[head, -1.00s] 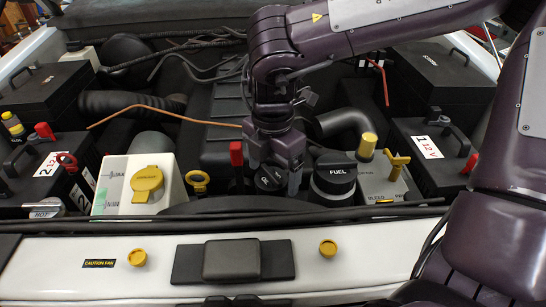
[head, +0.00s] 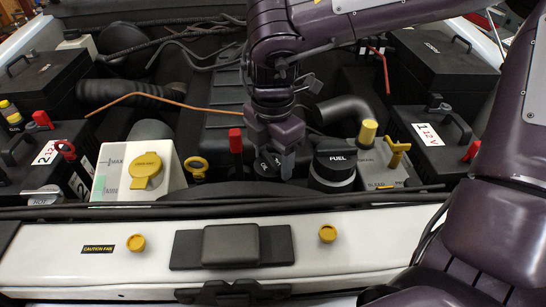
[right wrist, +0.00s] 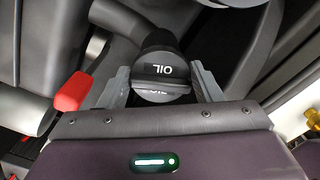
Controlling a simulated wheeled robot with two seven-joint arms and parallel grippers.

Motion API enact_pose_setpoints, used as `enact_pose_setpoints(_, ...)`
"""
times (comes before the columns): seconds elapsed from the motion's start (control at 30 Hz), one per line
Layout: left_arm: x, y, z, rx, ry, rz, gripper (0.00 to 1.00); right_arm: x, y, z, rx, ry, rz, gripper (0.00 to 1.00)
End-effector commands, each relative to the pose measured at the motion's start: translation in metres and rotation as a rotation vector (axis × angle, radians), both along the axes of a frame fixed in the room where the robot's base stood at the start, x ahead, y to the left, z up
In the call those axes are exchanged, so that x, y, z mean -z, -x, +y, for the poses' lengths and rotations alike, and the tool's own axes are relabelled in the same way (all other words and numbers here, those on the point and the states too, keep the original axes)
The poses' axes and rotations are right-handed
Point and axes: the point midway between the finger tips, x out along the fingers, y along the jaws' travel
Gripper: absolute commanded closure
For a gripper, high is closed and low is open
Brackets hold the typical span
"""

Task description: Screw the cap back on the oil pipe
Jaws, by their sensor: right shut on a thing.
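The black oil cap (head: 268,163), lettered in white, is between the fingers of my right gripper (head: 275,172) in the head view. My left gripper is not in view.
A red-topped post (head: 236,143) stands close left of the gripper, and the black fuel cap (head: 334,163) close right. Yellow caps and handles, a white reservoir (head: 112,172) and batteries (head: 432,140) surround it. The white front panel (head: 80,265) runs along the near side.

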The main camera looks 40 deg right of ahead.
Motion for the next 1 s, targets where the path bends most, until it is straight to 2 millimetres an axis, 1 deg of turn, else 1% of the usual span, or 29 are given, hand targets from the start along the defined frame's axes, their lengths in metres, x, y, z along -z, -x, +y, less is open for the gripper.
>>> enact_pose_setpoints(0.03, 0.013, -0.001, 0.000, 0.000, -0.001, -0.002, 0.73, 0.006, -0.002, 0.000, 0.065, -0.002, -0.007, 0.70)
enact_pose_setpoints(0.1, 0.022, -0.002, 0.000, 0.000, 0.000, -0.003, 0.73, 0.006, -0.002, 0.000, 0.170, -0.001, -0.007, 0.70)
enact_pose_setpoints(0.7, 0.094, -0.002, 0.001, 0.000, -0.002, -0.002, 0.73, 0.005, -0.004, 0.000, 0.974, -0.005, -0.015, 0.70)
enact_pose_setpoints(0.83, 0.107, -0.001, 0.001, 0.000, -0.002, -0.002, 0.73, 0.004, -0.004, 0.000, 1.118, -0.005, -0.016, 0.70)
enact_pose_setpoints(0.9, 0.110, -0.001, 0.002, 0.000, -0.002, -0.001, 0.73, 0.002, -0.004, -0.001, 1.171, -0.004, -0.015, 0.70)
enact_pose_setpoints(1.0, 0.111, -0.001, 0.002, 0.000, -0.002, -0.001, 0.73, 0.000, -0.004, -0.001, 1.206, -0.005, -0.016, 0.70)
